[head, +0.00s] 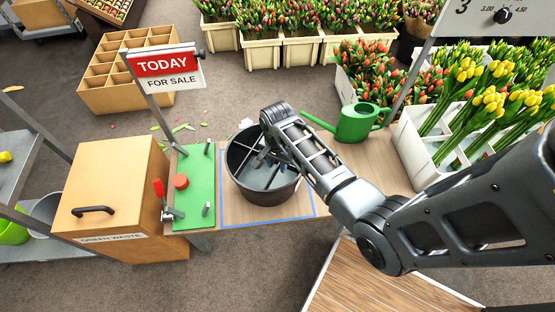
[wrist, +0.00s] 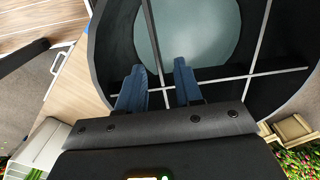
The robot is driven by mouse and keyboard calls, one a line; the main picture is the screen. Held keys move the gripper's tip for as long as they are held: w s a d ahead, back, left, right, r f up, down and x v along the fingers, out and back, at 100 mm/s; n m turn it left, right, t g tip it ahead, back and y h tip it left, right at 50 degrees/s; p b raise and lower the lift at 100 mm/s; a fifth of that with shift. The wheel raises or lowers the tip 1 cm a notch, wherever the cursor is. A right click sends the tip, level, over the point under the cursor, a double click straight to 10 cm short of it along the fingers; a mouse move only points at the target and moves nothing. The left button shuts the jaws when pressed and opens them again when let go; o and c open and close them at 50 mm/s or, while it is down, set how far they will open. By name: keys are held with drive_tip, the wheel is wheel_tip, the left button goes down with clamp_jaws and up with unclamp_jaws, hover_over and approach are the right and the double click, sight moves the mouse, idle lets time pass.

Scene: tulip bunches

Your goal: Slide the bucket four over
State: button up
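The bucket (head: 263,196) is a round black tub with thin grey dividers crossing inside. It stands upright on the wooden bench, within or over a blue outlined rectangle (head: 312,203). My gripper (head: 262,160) reaches down into the bucket's mouth from the upper right. In the wrist view, my gripper (wrist: 159,66) has two blue fingers apart, one on each side of a divider (wrist: 155,45) of the bucket (wrist: 115,45). Gaps show between the fingers and the divider. The bucket seems to hold no flowers. The fingertips are partly hidden in the head view.
Left of the bucket is a green board (head: 194,177) with upright pegs, a red knob and a red-handled clamp. A green watering can (head: 357,122) stands behind right. A white tulip crate (head: 415,150) is farther right. A wooden green-waste bin (head: 118,195) stands at left.

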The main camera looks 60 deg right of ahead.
wheel_tip(320, 180, down, 6)
drive_tip(key=shift+f+b, duration=0.2)
drive_tip(key=shift+b, duration=0.15)
clamp_jaws()
idle(1.5)
